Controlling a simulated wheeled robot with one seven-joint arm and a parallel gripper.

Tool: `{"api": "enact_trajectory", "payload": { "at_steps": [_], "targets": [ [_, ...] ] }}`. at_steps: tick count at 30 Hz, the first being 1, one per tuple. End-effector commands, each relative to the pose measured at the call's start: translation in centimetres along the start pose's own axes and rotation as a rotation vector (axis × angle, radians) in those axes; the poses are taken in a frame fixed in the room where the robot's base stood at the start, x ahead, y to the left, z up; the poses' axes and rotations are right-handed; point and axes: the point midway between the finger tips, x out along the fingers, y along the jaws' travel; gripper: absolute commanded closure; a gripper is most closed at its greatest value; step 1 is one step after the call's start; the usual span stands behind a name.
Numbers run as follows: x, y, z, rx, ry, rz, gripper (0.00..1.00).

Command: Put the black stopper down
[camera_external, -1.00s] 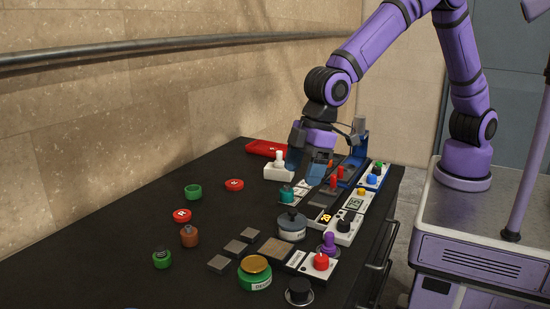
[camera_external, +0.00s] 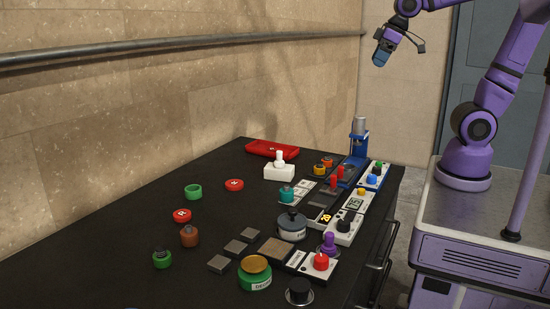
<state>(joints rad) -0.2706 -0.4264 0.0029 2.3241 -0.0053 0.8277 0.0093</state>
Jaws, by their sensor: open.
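My gripper (camera_external: 380,56) is raised high above the far right end of the bench, clear of everything on it. It is open, and I see nothing held in it. A round black piece (camera_external: 299,290) with a pale rim stands at the bench's front edge. It looks like a stopper, but I cannot tell surely that it is the black stopper.
The dark bench (camera_external: 120,285) holds a blue press (camera_external: 357,150), a red tray (camera_external: 272,149), a white block (camera_external: 279,172), a green tin (camera_external: 254,277) and several control boxes. The back left of the bench is mostly clear. A wall rail (camera_external: 170,45) runs behind.

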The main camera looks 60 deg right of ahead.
Motion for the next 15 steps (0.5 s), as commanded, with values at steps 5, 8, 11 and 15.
{"api": "enact_trajectory", "payload": {
  "at_steps": [5,8,11,15],
  "targets": [
    [-2.3,3.5,6.1,0.123,0.026,0.054,0.27],
    [-2.9,4.5,8.9,0.176,0.036,0.078,0.27],
    [-3.2,5.0,11.0,0.214,0.042,0.095,0.27],
    [-3.3,5.3,12.4,0.241,0.045,0.107,0.27]
  ]
}}
